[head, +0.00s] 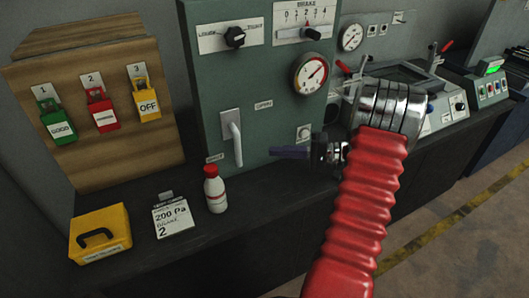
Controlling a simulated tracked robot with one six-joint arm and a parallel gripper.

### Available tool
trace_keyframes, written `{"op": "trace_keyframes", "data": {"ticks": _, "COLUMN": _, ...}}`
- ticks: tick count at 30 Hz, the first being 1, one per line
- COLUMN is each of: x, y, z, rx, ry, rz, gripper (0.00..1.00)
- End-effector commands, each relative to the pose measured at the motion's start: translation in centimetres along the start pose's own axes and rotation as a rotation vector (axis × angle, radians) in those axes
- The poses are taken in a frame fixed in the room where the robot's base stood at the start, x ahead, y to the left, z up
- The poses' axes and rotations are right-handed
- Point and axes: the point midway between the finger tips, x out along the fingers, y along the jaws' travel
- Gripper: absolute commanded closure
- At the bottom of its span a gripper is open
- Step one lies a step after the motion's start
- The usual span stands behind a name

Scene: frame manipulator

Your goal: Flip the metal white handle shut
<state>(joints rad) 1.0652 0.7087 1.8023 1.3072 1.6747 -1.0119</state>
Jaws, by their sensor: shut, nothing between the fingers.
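The white metal handle (236,143) is on the front of the green panel, below the knob. Its lever hangs down from a light mounting plate (230,121). A label that reads OPEN (263,105) is to the upper right of the handle, and another small label (214,157), too small to read surely, is at its lower left. My gripper (275,152) is shut and empty. Its dark fingers point left toward the lower part of the handle, with a visible gap in the picture. I cannot tell the depth between them.
A white bottle with a red cap (215,190) stands below the handle, beside a note card (173,218) and a yellow box (100,233). A gauge (310,73) and a small round knob (304,132) are on the panel. A wooden board with padlocks (90,100) is at left.

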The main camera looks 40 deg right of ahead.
Motion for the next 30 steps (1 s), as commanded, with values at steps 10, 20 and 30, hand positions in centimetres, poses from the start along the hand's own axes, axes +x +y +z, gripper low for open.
{"op": "trace_keyframes", "data": {"ticks": 10, "x": -4.6, "y": 0.3, "z": -0.1, "rx": 0.000, "ry": 0.001, "rz": 0.000, "gripper": 1.00}}
{"op": "trace_keyframes", "data": {"ticks": 20, "x": -4.9, "y": 0.3, "z": 0.0, "rx": -0.001, "ry": -0.001, "rz": 0.000, "gripper": 1.00}}
{"op": "trace_keyframes", "data": {"ticks": 30, "x": -4.8, "y": 0.3, "z": 0.0, "rx": 0.000, "ry": 0.000, "rz": 0.000, "gripper": 1.00}}
